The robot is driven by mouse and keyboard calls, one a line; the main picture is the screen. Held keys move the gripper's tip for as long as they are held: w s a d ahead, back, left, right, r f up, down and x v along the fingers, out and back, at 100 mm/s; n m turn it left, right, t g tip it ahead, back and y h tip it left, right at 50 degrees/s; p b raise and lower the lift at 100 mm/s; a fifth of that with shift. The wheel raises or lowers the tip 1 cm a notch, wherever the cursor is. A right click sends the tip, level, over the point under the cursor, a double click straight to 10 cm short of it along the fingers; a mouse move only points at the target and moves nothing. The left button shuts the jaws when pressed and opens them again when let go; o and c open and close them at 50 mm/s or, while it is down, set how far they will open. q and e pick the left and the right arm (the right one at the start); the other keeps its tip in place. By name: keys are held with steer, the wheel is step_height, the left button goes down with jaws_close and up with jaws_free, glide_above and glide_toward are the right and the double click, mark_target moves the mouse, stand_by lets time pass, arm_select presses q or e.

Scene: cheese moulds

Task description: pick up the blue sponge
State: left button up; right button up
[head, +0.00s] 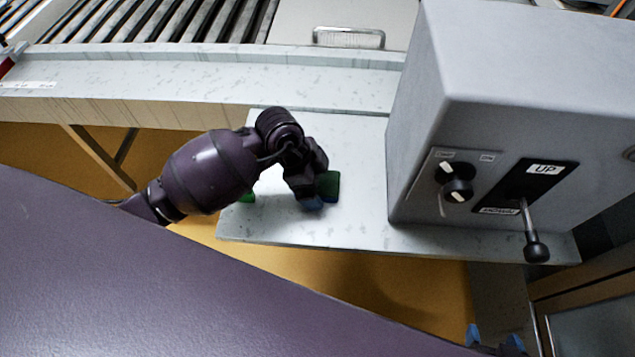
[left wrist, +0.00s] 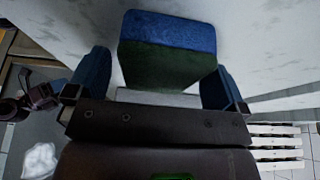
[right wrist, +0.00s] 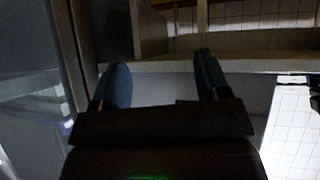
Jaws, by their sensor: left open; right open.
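The sponge has a blue layer and a dark green layer. In the left wrist view the blue sponge (left wrist: 165,32) lies on the pale speckled surface, between the two blue fingers of my left gripper (left wrist: 156,68). The fingers are open, with a gap visible on both sides. In the head view my left gripper (head: 312,195) points down at the sponge (head: 329,183), which is partly hidden by it. My right gripper (head: 493,340) is open and empty at the bottom edge of the head view; its fingers also show in the right wrist view (right wrist: 163,80).
The grey speckled board (head: 270,230) holds a large grey control box (head: 480,120) with knobs and a black-handled lever (head: 536,245), right of the sponge. A roller conveyor (head: 150,20) runs along the back. A small green thing (head: 247,196) shows beside my left arm.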

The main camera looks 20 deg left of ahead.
arm_select(q)
steer(key=shift+f, duration=0.15)
arm_select(e)
steer(key=shift+s+f, duration=0.15)
steer(key=shift+s, duration=0.3)
steer(key=shift+w, duration=0.1)
arm_select(q)
steer(key=shift+c, duration=0.6)
steer(key=c, duration=0.9)
arm_select(e)
steer(key=shift+w+r, duration=0.4)
steer(key=shift+w, duration=0.05)
arm_select(q)
steer(key=shift+f, duration=0.1)
arm_select(e)
steer(key=shift+f, duration=0.1)
